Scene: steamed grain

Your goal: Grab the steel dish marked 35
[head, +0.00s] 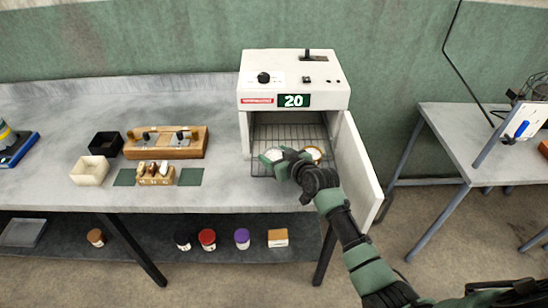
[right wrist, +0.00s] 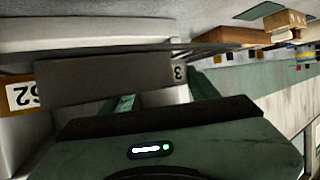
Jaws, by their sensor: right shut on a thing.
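My right gripper (head: 273,158) reaches into the open white oven, low over its wire rack. It is shut on a small dish (head: 273,154), whose pale round top shows between the fingers. In the right wrist view, the gripper's grey finger (right wrist: 105,85) covers most of the held dish. A tag (right wrist: 179,72) at the finger's edge shows a digit 3; the rest is hidden. A second dish (head: 314,153) with an orange-brown rim stands just right of the gripper. An orange-framed label (right wrist: 22,95) with digits 5 and 2 shows beside the finger. My left gripper is not in view.
The oven (head: 294,80) displays 20. Its door (head: 358,165) stands open close to my right forearm. On the bench left of it are a wooden rack (head: 165,150), a black box (head: 105,143) and a cream box (head: 91,170). Several capped jars (head: 207,238) stand on the shelf below.

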